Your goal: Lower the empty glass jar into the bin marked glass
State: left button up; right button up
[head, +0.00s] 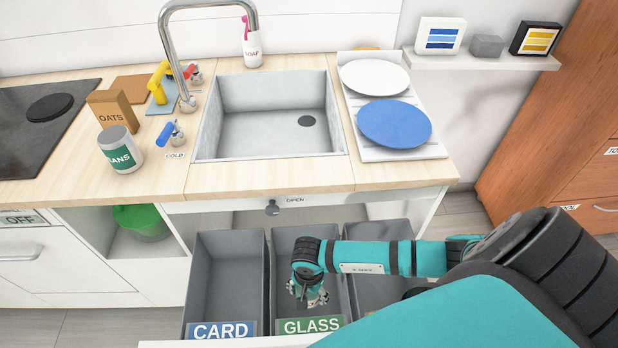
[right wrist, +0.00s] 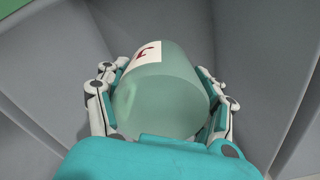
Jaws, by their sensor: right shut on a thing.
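The glass jar (right wrist: 165,95) is pale green and see-through, with a white label bearing a red mark. In the right wrist view it sits between the two fingers of my right gripper (right wrist: 160,100), which is shut on it. Grey bin walls surround it there. In the head view my right gripper (head: 310,292) is inside the bin marked GLASS (head: 312,326), near its front. The jar is mostly hidden there by the gripper. I cannot tell whether the jar touches the bin floor. My left gripper is not in view.
The CARD bin (head: 225,285) stands to the left of the glass bin, and another grey bin (head: 375,292) to the right, partly behind my arm. A sink (head: 270,115) is above.

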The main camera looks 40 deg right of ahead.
jog(key=shift+f+b, duration=2.7)
jog(key=shift+f, duration=1.05)
jog(key=o, duration=1.4)
notch_tip(320, 180, up, 11)
jog(key=shift+f, duration=0.1)
jog(key=shift+r, duration=0.7)
jog(key=shift+s+a+r+p, duration=0.1)
jog(key=shift+s+r+p, duration=0.05)
jog(key=shift+r+p, duration=1.25)
jog(key=shift+s+a+r+p, duration=0.1)
jog(key=shift+s+r+p, duration=0.1)
jog(key=shift+r+p, duration=1.15)
jog(key=shift+s+a+r+p, duration=0.15)
jog(key=shift+r+p, duration=0.6)
jog(key=shift+r, duration=1.25)
jog(key=r+p, duration=0.2)
jog(key=r, duration=0.1)
jog(key=r+p, duration=0.1)
jog(key=r, duration=0.1)
jog(key=shift+s+a+r, duration=0.2)
jog(key=shift+s, duration=0.15)
